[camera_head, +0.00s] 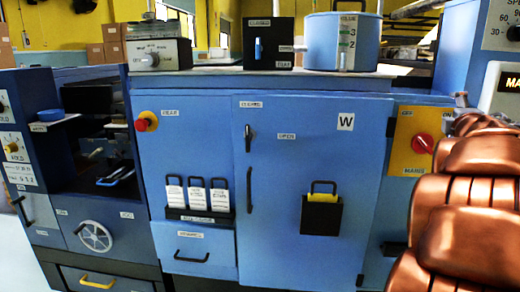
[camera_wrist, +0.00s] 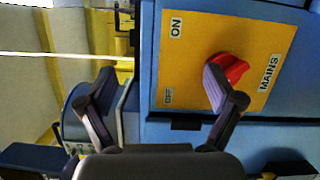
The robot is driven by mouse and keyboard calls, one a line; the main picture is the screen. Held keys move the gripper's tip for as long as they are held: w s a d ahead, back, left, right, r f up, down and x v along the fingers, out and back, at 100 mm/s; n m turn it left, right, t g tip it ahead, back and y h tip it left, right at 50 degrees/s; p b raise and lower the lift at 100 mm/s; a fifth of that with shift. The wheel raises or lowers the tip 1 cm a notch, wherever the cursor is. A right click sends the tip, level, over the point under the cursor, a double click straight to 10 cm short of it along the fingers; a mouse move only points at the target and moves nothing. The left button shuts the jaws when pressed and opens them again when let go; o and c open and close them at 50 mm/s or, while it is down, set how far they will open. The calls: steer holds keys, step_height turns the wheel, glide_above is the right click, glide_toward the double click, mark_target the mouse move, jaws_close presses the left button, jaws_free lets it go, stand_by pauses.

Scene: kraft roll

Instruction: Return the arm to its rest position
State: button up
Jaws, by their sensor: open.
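My gripper (camera_wrist: 160,88) shows in the wrist view with its two dark fingers spread wide and nothing between them. Its right fingertip overlaps a red rotary knob (camera_wrist: 232,68) on a yellow MAINS panel (camera_wrist: 270,35); I cannot tell whether they touch. The panel carries ON and OFF labels. In the head view my copper-coloured arm (camera_head: 470,205) fills the right side, and the gripper itself is not visible there. The same red knob (camera_head: 422,144) and yellow panel (camera_head: 408,125) show just left of the arm.
A blue cabinet with a closed door (camera_head: 275,205) stands in the middle, holding card pockets and a black pouch (camera_head: 321,218). A red button (camera_head: 142,124), a handwheel (camera_head: 95,236) and an open dark bay are at left. A black box (camera_head: 268,43) and blue drum (camera_head: 325,40) stand on top.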

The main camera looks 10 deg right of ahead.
steer(key=s+a+f+m+g+y, duration=0.1)
steer(key=s+a+f+m+g, duration=0.25)
steer(key=a+f+m, duration=0.55)
steer(key=s+a+f+m+g+y, duration=0.25)
steer(key=a+f+g, duration=0.35)
steer(key=f, duration=0.7)
steer(key=s+a+f+g+y, duration=0.3)
steer(key=s+a+f, duration=0.45)
steer(key=a, duration=0.35)
steer(key=s+a+f+g+y, duration=0.2)
steer(key=s+a+f, duration=0.55)
steer(key=a, duration=0.25)
steer(key=s+a+f+g+y, duration=0.1)
steer(key=s+a+g+y, duration=0.15)
steer(key=s+a, duration=0.65)
step_height(320, 180, up, 25)
steer(key=s+d+p, duration=0.1)
steer(key=p, duration=2.2)
steer(key=shift+s+d+m+h, duration=0.25)
steer(key=shift+d+m+h, duration=0.1)
steer(key=shift+m, duration=0.1)
